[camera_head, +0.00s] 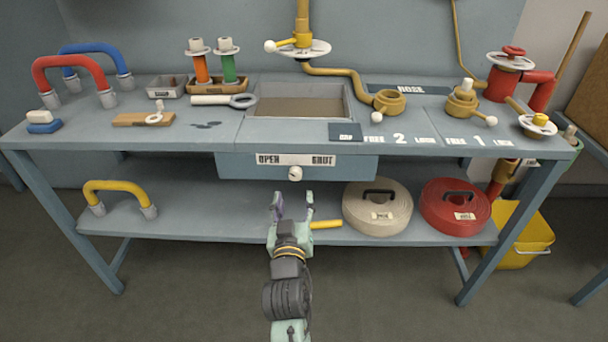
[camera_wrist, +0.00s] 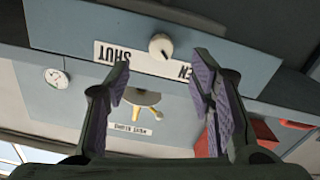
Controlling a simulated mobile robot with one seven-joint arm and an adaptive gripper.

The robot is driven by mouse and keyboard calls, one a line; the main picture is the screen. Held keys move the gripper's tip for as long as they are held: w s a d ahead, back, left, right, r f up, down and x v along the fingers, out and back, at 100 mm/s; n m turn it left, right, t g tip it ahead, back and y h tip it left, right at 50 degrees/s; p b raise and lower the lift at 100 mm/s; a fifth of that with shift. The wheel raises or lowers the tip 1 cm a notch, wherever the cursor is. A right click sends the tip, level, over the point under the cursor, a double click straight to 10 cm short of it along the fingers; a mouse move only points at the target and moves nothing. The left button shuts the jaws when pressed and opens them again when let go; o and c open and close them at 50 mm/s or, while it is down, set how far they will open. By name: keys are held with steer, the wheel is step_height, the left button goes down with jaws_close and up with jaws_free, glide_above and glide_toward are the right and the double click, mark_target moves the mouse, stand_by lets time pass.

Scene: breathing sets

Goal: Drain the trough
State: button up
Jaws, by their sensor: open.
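The trough (camera_head: 300,90) is a shallow rectangular basin let into the bench top, with a brownish inside. Below it, a blue front panel (camera_head: 235,166) carries a white label (camera_head: 268,160) reading OPEN on the left and SHUT on the right. A round white knob (camera_head: 295,174) sits just under the label's middle. My gripper (camera_head: 292,205) is open and empty, below and apart from the knob. In the upside-down wrist view, the knob (camera_wrist: 160,46) shows beyond the gap between my fingers (camera_wrist: 162,78), with part of the label hidden by a finger.
The lower shelf holds a yellow handle (camera_head: 118,186), a cream hose coil (camera_head: 377,212) and a red hose coil (camera_head: 455,212). A brass pipe (camera_head: 340,72) and valve wheel stand behind the trough. Space before the panel is clear.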

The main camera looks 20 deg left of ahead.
mark_target(295, 176)
steer(key=p+x, duration=0.2)
steer(key=x, duration=0.7)
steer(key=shift+w+a, duration=0.2)
steer(key=shift+w, duration=0.1)
steer(key=c, duration=1.2)
steer(key=shift+o, duration=0.2)
steer(key=shift+f+m+b, duration=0.2)
steer(key=shift+m+b, duration=0.7)
steer(key=shift+b, duration=0.15)
steer(key=m, duration=0.1)
steer(key=m+b, duration=0.1)
steer(key=m, duration=0.1)
steer(key=shift+r, duration=0.25)
steer(key=o, duration=1.2)
steer(key=shift+c, duration=0.2)
